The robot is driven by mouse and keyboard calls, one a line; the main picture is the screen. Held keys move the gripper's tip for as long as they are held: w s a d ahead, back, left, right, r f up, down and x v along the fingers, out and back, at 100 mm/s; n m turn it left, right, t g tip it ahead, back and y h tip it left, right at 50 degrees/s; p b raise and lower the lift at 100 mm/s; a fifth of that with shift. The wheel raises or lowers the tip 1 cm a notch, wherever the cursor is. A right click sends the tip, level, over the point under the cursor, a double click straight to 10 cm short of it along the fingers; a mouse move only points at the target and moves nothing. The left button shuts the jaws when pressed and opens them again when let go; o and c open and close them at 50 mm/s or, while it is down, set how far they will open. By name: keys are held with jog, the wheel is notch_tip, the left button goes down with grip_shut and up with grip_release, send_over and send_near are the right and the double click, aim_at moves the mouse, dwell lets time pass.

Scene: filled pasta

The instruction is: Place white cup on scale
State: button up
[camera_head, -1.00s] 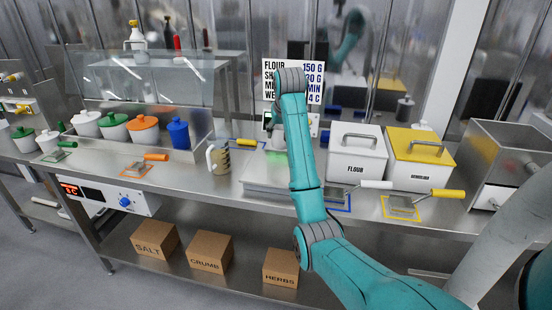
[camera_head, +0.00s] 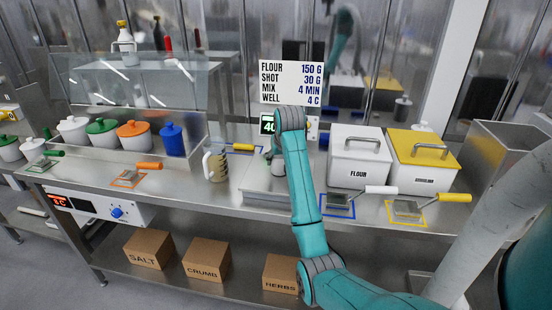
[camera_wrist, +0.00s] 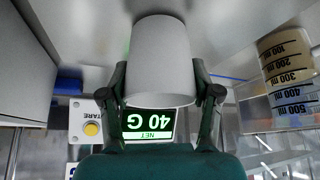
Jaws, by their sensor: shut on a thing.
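The white cup (camera_wrist: 162,60) is between the two fingers of my gripper (camera_wrist: 160,80) in the wrist view, which looks upside down. My gripper is shut on it. The scale's lit display (camera_wrist: 148,122) reads NET 40 G and stands behind the cup. In the head view the display (camera_head: 267,124) shows just left of my arm, and my gripper (camera_head: 274,152) is low over the steel platform there. My arm hides most of the cup in that view. I cannot tell whether the cup's base touches the scale.
A measuring jug (camera_head: 216,164) stands left of my gripper. The flour bin (camera_head: 357,165) and semolina bin (camera_head: 421,172) stand to the right. Scoops lie on coloured outlines, blue (camera_head: 338,206) and yellow (camera_head: 408,212). A recipe sign (camera_head: 291,83) is behind. Lidded pots (camera_head: 133,136) stand at left.

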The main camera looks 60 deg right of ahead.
jog(key=shift+f, duration=0.1)
jog(key=o, duration=1)
jog(key=shift+o, duration=0.2)
